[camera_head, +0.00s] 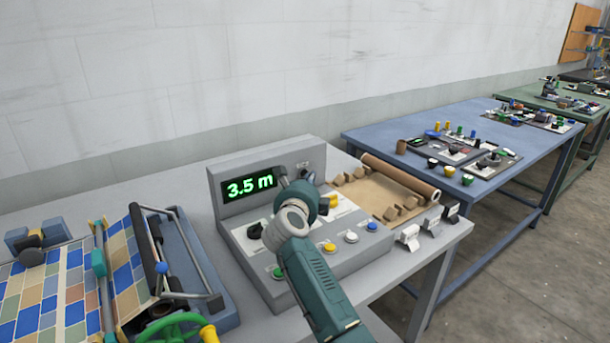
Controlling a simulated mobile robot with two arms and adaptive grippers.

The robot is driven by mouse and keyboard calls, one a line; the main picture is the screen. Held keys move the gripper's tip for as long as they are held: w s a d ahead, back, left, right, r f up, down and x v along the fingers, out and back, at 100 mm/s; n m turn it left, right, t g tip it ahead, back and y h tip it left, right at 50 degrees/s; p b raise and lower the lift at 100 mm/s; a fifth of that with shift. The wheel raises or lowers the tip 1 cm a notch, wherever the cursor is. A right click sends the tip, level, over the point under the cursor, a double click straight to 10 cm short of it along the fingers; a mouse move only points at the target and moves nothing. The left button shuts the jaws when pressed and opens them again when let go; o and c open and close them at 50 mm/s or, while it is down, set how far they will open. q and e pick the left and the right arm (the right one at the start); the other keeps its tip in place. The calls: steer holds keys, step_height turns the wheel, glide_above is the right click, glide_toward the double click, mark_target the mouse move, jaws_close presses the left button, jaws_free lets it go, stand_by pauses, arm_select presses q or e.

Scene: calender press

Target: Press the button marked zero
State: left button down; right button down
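A grey control box (225,210) stands on the table, its green display (250,187) reading 3.5 m. On its sloped front are a green button (278,272), a yellow button (329,248), a white button (351,237), a blue button (372,227) and a black knob (254,231). The labels are too small to read, so I cannot tell which button is marked zero. My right gripper (297,180) is over the box, in front of its upright panel, and hides part of the face. Its finger opening is unclear, and I see no contact with a button. My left gripper is out of view.
At left is a roller press (190,270) with a patterned sheet (60,290) and a green handwheel (175,327). A blue table (375,135) with several devices stands beyond.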

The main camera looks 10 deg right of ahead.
steer(key=shift+w+a, duration=0.1)
steer(key=shift+w, duration=0.2)
stand_by(0.4)
steer(key=shift+s+r+p, duration=0.1)
steer(key=shift+s+p, duration=0.35)
steer(key=shift+p, duration=0.35)
steer(key=shift+s+d, duration=0.25)
steer(key=shift+s, duration=0.05)
steer(key=s+p, duration=0.1)
steer(key=p, duration=0.1)
steer(key=s+d+p, duration=0.1)
steer(key=s+p, duration=0.1)
steer(key=shift+s+d+r, duration=0.1)
steer(key=shift+s+d+p, duration=0.25)
steer(key=shift+s+p, duration=0.45)
steer(key=shift+p, duration=0.05)
steer(key=shift+f, duration=0.2)
